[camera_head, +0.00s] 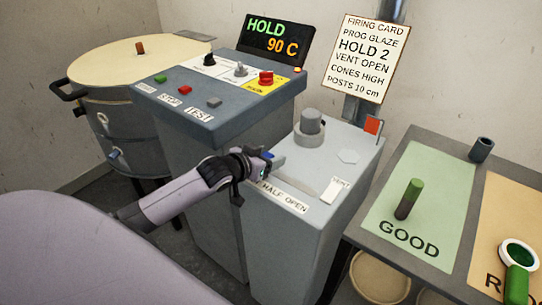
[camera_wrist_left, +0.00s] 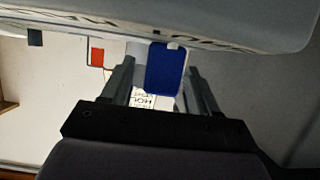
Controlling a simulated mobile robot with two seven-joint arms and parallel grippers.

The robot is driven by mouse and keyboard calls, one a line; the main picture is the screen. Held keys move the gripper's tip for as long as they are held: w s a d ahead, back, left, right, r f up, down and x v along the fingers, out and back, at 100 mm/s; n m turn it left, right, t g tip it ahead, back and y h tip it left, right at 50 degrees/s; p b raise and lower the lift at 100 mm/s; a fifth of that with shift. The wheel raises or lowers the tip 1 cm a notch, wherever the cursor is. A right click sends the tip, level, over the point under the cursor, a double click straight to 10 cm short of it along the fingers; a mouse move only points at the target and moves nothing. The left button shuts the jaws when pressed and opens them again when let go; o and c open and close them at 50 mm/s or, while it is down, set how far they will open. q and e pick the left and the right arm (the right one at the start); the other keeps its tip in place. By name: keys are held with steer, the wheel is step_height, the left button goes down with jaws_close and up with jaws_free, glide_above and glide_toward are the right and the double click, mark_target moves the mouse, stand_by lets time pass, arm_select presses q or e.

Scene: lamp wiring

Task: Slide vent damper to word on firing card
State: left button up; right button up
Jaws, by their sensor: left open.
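The firing card (camera_head: 366,57) on the post reads HOLD 2 and VENT OPEN. The vent slide lies on top of the grey box (camera_head: 330,150), with a word strip (camera_head: 283,196) along its front edge; HALF and OPEN are readable, and the left end is hidden by my gripper. The blue damper tab (camera_head: 267,155) is at the left end, away from OPEN. My left gripper (camera_head: 263,165) is open at the tab. In the left wrist view the blue tab (camera_wrist_left: 166,68) lies between the spread fingers; contact cannot be told. My right gripper is not in view.
A round grey knob (camera_head: 309,128) and a small red flag (camera_head: 373,126) stand on the box. The control console (camera_head: 205,120) with its display stands behind my left arm. A table at right bears a GOOD mat (camera_head: 405,235) with a green-topped post. Dark floor lies between.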

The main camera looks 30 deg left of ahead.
mark_target(300, 181)
arm_select(q)
steer(key=shift+w+f, duration=0.25)
steer(key=shift+w, duration=0.4)
jaws_close()
steer(key=d+p, duration=0.1)
steer(key=d, duration=0.5)
steer(key=d+p, duration=0.1)
steer(key=d, duration=0.2)
steer(key=shift+s+d+p, duration=0.3)
steer(key=shift+s+d, duration=0.05)
steer(key=shift+s, duration=0.05)
jaws_free()
steer(key=shift+s, duration=0.1)
